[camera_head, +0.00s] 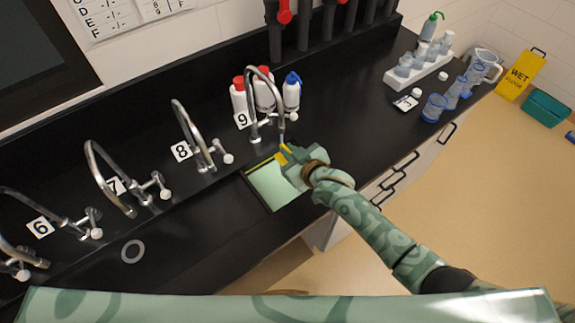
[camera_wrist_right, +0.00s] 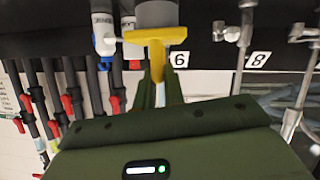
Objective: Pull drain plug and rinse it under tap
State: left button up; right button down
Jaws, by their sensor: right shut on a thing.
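The drain plug (camera_wrist_right: 155,28) has a yellow T-shaped handle and a thick grey body. My right gripper (camera_wrist_right: 157,82) is shut on the handle's stem. The wrist view looks upside down, and the grey body is partly cut off by its edge. In the head view my right gripper (camera_head: 288,157) is over the back right of the sink, just below the spout of tap 9 (camera_head: 265,72). A little yellow shows at its fingertips. I cannot tell whether water runs. The pale green sink (camera_head: 272,185) is partly hidden by the gripper. My left gripper is not in view.
Taps 8 (camera_head: 190,130), 7 (camera_head: 110,170) and 6 (camera_head: 30,195) stand along the black counter (camera_head: 345,105). Bottles (camera_head: 265,92) stand behind tap 9. A white rack (camera_head: 418,66) and beakers are at the right. A grey ring (camera_head: 133,251) lies left of the sink.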

jog(key=s+d+p, duration=0.1)
jog(key=s+p, duration=0.3)
jog(key=s, duration=0.3)
jog(key=shift+s+d+p, duration=0.3)
jog(key=shift+s+p, duration=0.05)
jog(key=shift+s, duration=0.05)
dwell(1.2)
